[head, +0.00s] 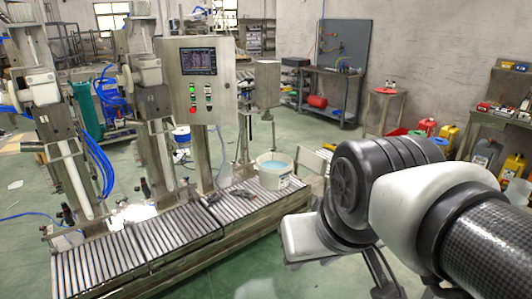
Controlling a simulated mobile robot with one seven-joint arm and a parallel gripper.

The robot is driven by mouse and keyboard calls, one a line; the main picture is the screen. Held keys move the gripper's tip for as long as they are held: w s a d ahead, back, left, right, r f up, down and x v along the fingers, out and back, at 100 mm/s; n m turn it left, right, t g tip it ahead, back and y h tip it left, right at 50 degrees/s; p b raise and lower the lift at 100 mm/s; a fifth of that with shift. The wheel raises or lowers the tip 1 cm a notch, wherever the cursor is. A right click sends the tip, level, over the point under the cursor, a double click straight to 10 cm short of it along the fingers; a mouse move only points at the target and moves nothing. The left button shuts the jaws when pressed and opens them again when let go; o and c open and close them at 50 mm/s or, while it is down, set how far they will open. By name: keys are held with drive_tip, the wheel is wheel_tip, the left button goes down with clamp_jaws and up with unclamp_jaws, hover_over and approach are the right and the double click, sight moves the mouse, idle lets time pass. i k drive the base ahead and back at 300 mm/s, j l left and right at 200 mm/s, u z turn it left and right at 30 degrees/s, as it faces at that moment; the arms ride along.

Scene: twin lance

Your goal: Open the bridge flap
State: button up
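A roller conveyor (190,233) runs from the lower left to the middle of the head view. At its right end, behind a white bucket (273,171), a pale metal panel (312,164) stands partly hidden by my arm. I cannot tell whether this panel is the bridge flap, or whether it is open. My arm comes in from the right, with its white end part (303,240) low, in front of and to the right of the conveyor. The fingers of my gripper cannot be made out, nor anything held.
A control cabinet (196,82) with a screen and buttons stands behind the conveyor. Two filling columns with blue hoses stand at the left. Dark tools (243,196) lie on the rollers. A stool (384,107), shelving and coloured canisters (447,137) are farther back. Green floor is clear in front.

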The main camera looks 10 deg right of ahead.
sight(318, 164)
drive_tip(key=z, duration=0.75)
drive_tip(key=i+j+u, duration=0.2)
drive_tip(key=i, duration=0.2)
drive_tip(key=i+u, duration=0.25)
drive_tip(key=i, duration=0.15)
drive_tip(key=i+z, duration=0.2)
drive_tip(key=i, duration=0.25)
drive_tip(key=i+j+z, duration=0.15)
drive_tip(key=i, duration=0.3)
drive_tip(key=i+j+z, duration=0.2)
drive_tip(key=i, duration=0.3)
drive_tip(key=i+l+z, duration=0.1)
drive_tip(key=i+z, duration=0.4)
drive_tip(key=i, duration=0.15)
drive_tip(key=i+j+z, duration=0.1)
drive_tip(key=i+z, duration=0.35)
drive_tip(key=i, duration=0.15)
drive_tip(key=i+l+u, duration=0.15)
drive_tip(key=i, duration=0.3)
drive_tip(key=i+u, duration=0.1)
drive_tip(key=i, duration=0.4)
drive_tip(key=i+l+u, duration=0.15)
drive_tip(key=i, duration=0.3)
drive_tip(key=i+l+u, duration=0.15)
drive_tip(key=i+u, duration=0.25)
drive_tip(key=i+l+u, duration=0.3)
drive_tip(key=u, duration=0.15)
drive_tip(key=i+l+u, duration=0.4)
drive_tip(key=k, duration=0.05)
